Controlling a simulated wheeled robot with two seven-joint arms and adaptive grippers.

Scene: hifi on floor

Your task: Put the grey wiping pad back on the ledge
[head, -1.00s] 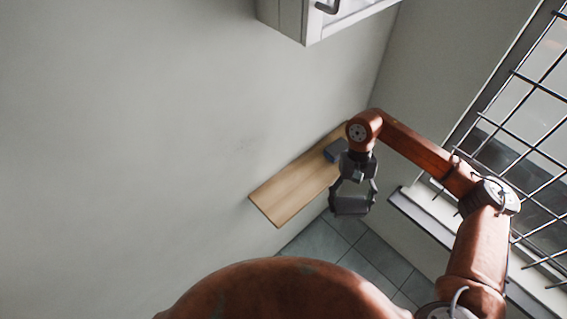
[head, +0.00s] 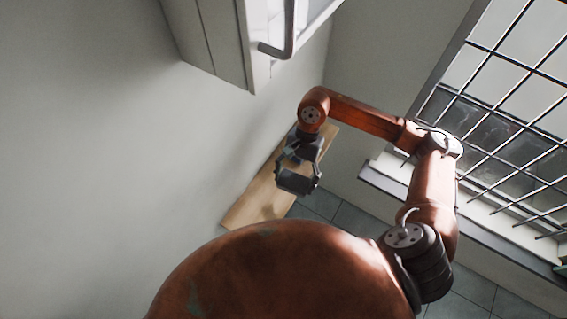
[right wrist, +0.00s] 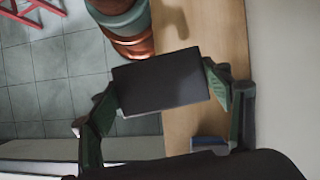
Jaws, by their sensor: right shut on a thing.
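The grey wiping pad (head: 295,183) is a dark flat block between the fingers of my right gripper (head: 297,180). In the right wrist view the pad (right wrist: 160,82) spans the gap between both fingers, which are shut on its two ends. The wooden ledge (head: 255,203) runs along the wall below and behind the gripper. In the wrist view the pad overlaps the long edge of the ledge (right wrist: 205,35), partly over wood and partly over floor tiles. The height of the pad above the ledge is hard to tell. My left gripper is out of view.
A small blue-grey object (right wrist: 208,143) is on the ledge near the gripper's base in the wrist view, partly hidden. A white cabinet (head: 215,45) hangs above the ledge. A barred window (head: 510,110) with a sill (head: 480,215) is at right. Most of the visible ledge is bare.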

